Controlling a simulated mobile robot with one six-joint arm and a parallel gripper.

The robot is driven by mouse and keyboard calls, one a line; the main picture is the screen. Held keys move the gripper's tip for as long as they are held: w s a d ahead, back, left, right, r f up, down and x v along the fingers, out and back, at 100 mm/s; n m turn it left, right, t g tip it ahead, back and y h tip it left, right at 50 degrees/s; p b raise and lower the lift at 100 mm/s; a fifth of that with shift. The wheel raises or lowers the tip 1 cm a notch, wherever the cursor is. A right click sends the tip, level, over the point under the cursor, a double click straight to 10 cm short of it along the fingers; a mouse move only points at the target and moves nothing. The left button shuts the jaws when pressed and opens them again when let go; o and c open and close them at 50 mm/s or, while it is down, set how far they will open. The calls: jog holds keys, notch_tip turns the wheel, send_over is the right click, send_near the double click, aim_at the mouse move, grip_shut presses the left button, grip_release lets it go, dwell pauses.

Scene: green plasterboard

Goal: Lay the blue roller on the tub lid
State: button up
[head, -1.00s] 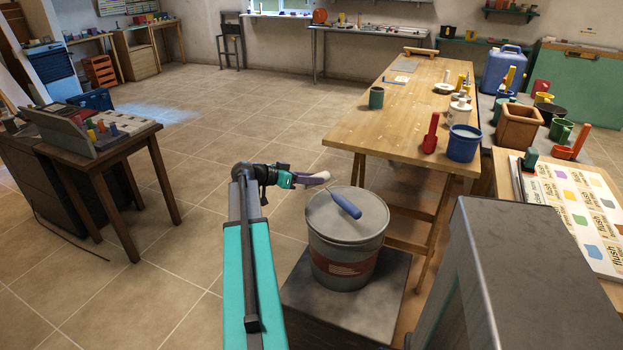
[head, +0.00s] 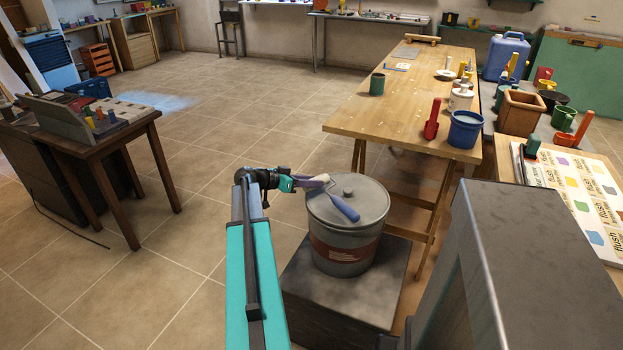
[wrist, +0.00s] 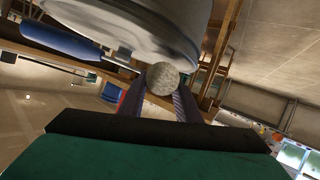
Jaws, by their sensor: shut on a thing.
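My gripper (head: 318,182) is at the left edge of the tub lid (head: 368,193). Its fingers are shut on the pale handle end of the blue roller (head: 343,208). The roller's blue sleeve hangs on a thin wire frame and overlaps the near part of the lid in the head view. I cannot tell whether it touches the lid. The grey lid has a small knob and sits on a grey tub (head: 345,262) with a brown label. In the wrist view the round handle end (wrist: 162,78) is between the fingers, the blue sleeve (wrist: 62,38) at upper left, the tub at the top.
The tub stands on a dark low block (head: 325,300). A wooden table (head: 415,100) with a blue bucket (head: 465,130) and a red tool (head: 432,122) is behind it to the right. A small dark table (head: 125,132) stands left. Open tiled floor lies between.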

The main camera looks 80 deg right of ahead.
jog(key=shift+f, duration=0.4)
jog(key=shift+f+b, duration=0.6)
jog(key=shift+b, duration=0.15)
dwell(0.6)
jog(key=o, duration=1.3)
jog(key=shift+w+a, duration=0.1)
jog(key=b+v, duration=0.1)
jog(key=v, duration=1.2)
jog(key=shift+w+a+r, duration=0.2)
